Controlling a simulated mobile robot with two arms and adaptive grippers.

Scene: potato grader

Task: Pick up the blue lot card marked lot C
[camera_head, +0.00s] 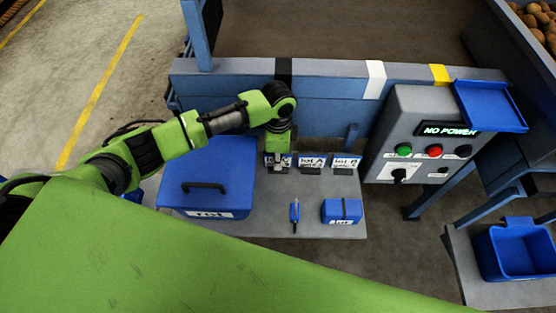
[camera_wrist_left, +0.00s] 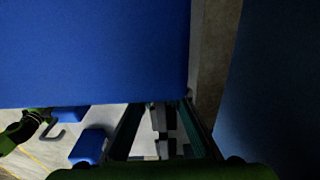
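Three small lot cards stand in a row at the back of the grey bench (camera_head: 265,218) in the head view. The middle card (camera_head: 312,160) appears to read lot A; the print on the right card (camera_head: 345,162) is too small to read surely. The left card (camera_head: 286,161) is largely hidden behind my left gripper (camera_head: 278,166), so its letter cannot be read. That gripper points down at this card. In the left wrist view its two fingers (camera_wrist_left: 160,128) stand apart, with small grey and pale shapes between them; contact cannot be told. My right gripper does not show.
A blue-handled tool (camera_head: 295,212) and a small blue box (camera_head: 342,210) lie in front of the cards. A blue beam (camera_head: 330,95) runs behind; a control box (camera_head: 425,140) stands right.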

